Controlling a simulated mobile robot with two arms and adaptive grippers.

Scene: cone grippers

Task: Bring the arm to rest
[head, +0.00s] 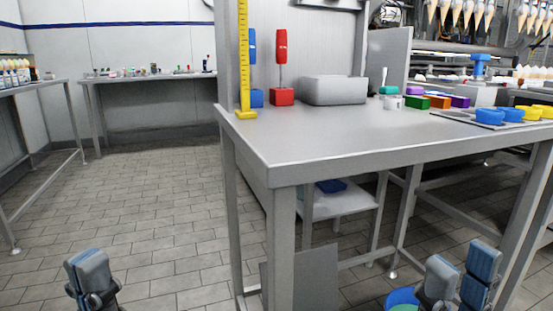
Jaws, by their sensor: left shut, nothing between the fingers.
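My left gripper (90,277) is at the bottom left, in front of the tiled floor. Its fingers are together with nothing between them, and it is well away from the table. My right gripper (458,277) is at the bottom right, in front of the table's lower frame. Its two blue-grey fingers stand apart, and I see nothing held between them. The rest of both arms is below the picture edge.
A steel table (330,135) fills the middle and right, its front corner toward me. It bears a yellow ruler (243,60), red block (282,97), grey box (335,90) and blue tubs (490,115). A blue bucket (400,298) is below. Floor (160,220) at left is clear.

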